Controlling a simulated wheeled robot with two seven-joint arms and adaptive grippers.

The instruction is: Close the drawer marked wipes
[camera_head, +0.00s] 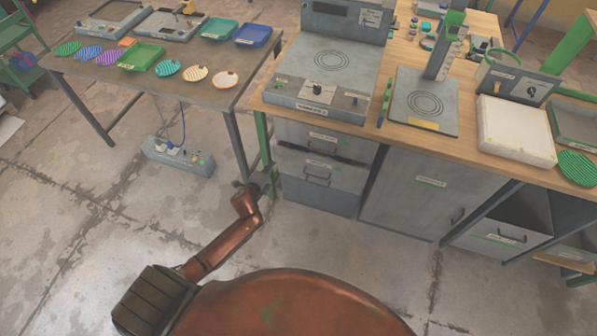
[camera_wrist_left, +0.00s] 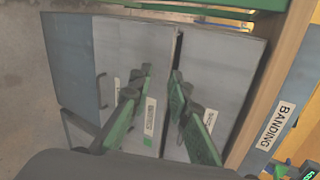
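The left bench holds two stacked grey drawer fronts, an upper drawer (camera_head: 326,142) and a lower drawer (camera_head: 320,172) with a bar handle. A dark gap shows above the lower one, which seems to stand out slightly. Their small labels are too blurred to read, so I cannot tell which says wipes. My left gripper (camera_head: 268,184) is beside the lower drawer's left edge, low in front of the bench. In the left wrist view the green fingers (camera_wrist_left: 162,72) are spread apart and empty, before the labelled grey fronts (camera_wrist_left: 128,55). My right gripper is not in view.
Right of the drawers is a wide cabinet front (camera_head: 425,190). Further right, another drawer (camera_head: 500,240) stands pulled out. A table (camera_head: 215,82) with coloured plates is at left. A power box (camera_head: 178,157) lies on the floor beneath it. A BANDING label (camera_wrist_left: 276,125) shows in the wrist view.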

